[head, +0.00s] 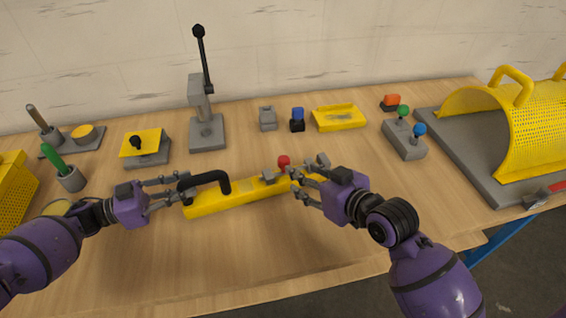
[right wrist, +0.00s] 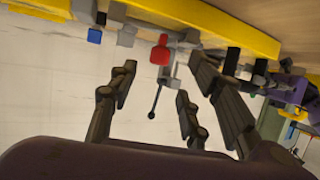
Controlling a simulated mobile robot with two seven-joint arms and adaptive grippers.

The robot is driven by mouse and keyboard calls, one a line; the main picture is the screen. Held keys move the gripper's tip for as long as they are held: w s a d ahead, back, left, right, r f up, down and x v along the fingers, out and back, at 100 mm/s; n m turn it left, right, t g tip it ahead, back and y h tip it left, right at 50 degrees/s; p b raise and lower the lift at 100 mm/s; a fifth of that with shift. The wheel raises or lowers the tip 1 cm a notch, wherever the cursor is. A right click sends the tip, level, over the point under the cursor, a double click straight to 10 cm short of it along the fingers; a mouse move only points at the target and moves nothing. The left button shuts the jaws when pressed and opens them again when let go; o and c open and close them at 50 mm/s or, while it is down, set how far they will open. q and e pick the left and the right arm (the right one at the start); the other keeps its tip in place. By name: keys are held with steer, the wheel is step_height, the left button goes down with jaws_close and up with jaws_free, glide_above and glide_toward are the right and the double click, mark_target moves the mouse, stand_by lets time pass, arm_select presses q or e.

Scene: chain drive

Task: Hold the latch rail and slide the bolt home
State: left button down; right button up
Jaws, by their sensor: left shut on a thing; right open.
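The latch rail (head: 235,197) is a long yellow bar lying across the front middle of the table, with a black arched handle (head: 220,177) at its left end. The bolt's red knob (head: 284,160) stands up on the rail's right half, among small grey blocks; the bolt's shaft is mostly hidden. My left gripper (head: 181,188) is shut on the left end of the black handle. My right gripper (head: 297,183) is open and empty at the rail's front side, just right of the knob. In the right wrist view, the red knob (right wrist: 160,50) shows beyond the spread fingers (right wrist: 155,95), apart from them.
Behind the rail stand a grey lever press (head: 207,130), a grey block (head: 267,118), a blue-topped block (head: 297,119) and a yellow tray (head: 339,118). A joystick box (head: 405,140) and a yellow mesh guard (head: 525,130) are at right. The table's front strip is clear.

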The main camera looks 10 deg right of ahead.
mark_target(283, 163)
steer(key=x, duration=1.1)
jaws_close()
